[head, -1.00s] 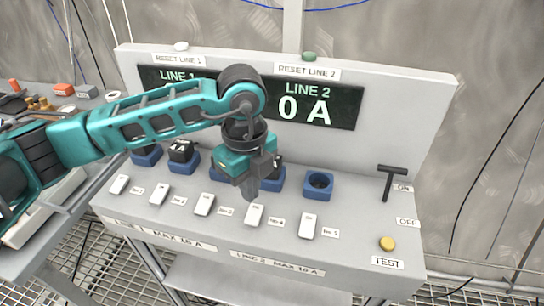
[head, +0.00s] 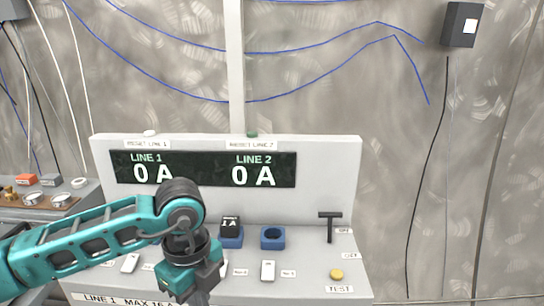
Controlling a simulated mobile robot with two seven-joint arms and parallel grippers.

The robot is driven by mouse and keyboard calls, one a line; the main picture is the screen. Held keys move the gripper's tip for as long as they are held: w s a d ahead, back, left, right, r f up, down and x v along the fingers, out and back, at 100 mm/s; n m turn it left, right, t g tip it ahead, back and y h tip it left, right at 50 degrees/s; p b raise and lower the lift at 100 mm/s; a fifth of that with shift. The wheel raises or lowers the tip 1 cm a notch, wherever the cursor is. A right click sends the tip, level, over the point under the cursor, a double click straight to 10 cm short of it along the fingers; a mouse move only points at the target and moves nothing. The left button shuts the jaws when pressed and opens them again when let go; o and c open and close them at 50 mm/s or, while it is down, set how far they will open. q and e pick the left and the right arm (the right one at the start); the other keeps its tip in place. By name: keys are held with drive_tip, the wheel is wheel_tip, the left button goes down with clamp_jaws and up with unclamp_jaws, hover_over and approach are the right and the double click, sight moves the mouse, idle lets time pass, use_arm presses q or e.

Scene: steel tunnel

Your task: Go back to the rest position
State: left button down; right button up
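My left gripper (head: 203,290) is in the head view, low over the front of the control panel (head: 325,180). Its fingers point down and are cut by the lower picture edge, so I cannot tell whether they are open or shut. The teal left arm comes in from the left and hides part of the panel's switches and sockets. My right gripper is out of view.
The display (head: 204,170) reads 0 A on both lines. A black block (head: 230,225) sits in a blue socket; the blue socket (head: 272,238) right of it looks empty. A black T-handle (head: 330,225) and yellow button (head: 336,274) are at right. A side table (head: 88,190) stands left.

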use_arm(q)
drive_tip(key=s+d+m+g+h, duration=0.4)
drive_tip(key=s+d+h, duration=0.45)
drive_tip(key=d, duration=0.45)
drive_tip(key=d+r+n+t+h, duration=0.3)
drive_tip(key=d+r+h, duration=0.4)
drive_tip(key=h, duration=0.5)
drive_tip(key=w+a+f+n+t+y, duration=0.35)
drive_tip(key=a+n+t, duration=0.25)
drive_tip(key=n+t, duration=0.3)
drive_tip(key=w+a+f+n+t+y, duration=0.3)
drive_tip(key=w+a+n+t+y, duration=0.2)
drive_tip(key=a+n+t, duration=0.3)
drive_tip(key=s+a+f+n+g+y, duration=0.1)
drive_tip(key=s+a+f+n+y, duration=0.1)
drive_tip(key=f, duration=0.5)
drive_tip(key=s+a+f+n+g+y, duration=0.2)
drive_tip(key=s+a+f+y, duration=0.2)
drive_tip(key=f, duration=0.3)
drive_tip(key=s+a+f+n+g+y, duration=0.1)
drive_tip(key=s+a+f+g+y, duration=0.1)
drive_tip(key=s+a+f+y, duration=0.2)
wheel_tip(320, 180, down, 4)
drive_tip(key=shift+s+a+r+n, duration=0.15)
drive_tip(key=shift+s+a+n, duration=0.25)
drive_tip(key=shift+s+a, duration=0.3)
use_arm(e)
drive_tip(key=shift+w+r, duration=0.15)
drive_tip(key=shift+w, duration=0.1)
